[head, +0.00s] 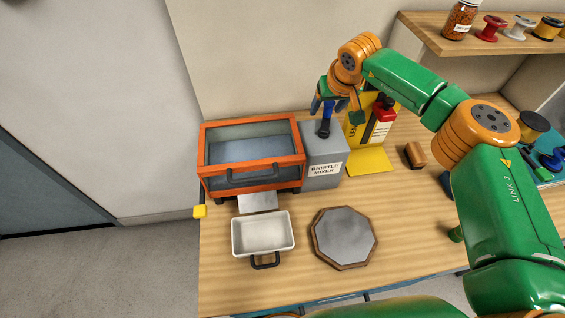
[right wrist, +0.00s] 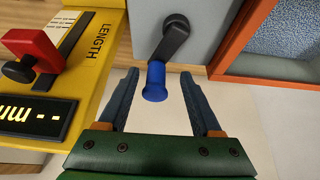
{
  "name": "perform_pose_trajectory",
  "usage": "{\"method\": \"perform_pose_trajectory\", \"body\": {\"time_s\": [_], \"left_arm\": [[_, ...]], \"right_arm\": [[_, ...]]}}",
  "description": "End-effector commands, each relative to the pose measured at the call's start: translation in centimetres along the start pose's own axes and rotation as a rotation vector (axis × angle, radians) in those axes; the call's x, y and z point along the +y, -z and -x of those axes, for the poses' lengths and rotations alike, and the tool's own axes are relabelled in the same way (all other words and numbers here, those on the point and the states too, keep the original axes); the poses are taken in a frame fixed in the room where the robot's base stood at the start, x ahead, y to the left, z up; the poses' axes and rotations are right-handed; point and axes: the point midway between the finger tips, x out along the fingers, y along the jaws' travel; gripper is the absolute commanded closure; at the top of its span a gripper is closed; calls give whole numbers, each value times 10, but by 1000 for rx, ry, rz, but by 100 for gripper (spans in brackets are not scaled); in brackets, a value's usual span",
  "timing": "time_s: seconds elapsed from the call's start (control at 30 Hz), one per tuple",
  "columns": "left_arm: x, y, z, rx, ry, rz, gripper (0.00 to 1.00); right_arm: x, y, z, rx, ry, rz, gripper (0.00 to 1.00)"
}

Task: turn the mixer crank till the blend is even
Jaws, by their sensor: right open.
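The grey bristle mixer housing (head: 323,172) stands on the bench beside an orange-framed chamber (head: 203,160) with a clear window. Its crank has a dark arm (right wrist: 176,38) and a blue knob (right wrist: 155,80). The crank also shows in the head view (head: 324,124). Through the window the blend (head: 245,150) looks greyish blue; in the right wrist view it is speckled blue and pale (right wrist: 275,45). My right gripper (head: 328,104) is open at the crank. In the right wrist view its fingers lie either side of the knob, with gaps visible. My left gripper is out of view.
A yellow length gauge (head: 368,163) with a red slider stands close right of the mixer. A white tray (head: 263,252) and an octagonal wood-rimmed plate (head: 343,262) sit in front. A shelf (head: 430,38) with spools hangs at upper right.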

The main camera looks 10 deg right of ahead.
Motion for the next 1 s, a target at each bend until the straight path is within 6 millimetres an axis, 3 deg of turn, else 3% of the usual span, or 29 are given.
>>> {"method": "perform_pose_trajectory", "body": {"time_s": [0.17,0.37,0.57,0.8,1.0], "left_arm": [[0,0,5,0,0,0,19],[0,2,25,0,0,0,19],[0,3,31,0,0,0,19],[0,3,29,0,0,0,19],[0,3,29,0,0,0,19]], "right_arm": [[0,2,5,0,0,0,34],[0,13,26,1,0,0,34],[0,21,44,2,0,0,34],[0,30,63,1,0,0,34],[0,30,63,0,0,0,34]]}}
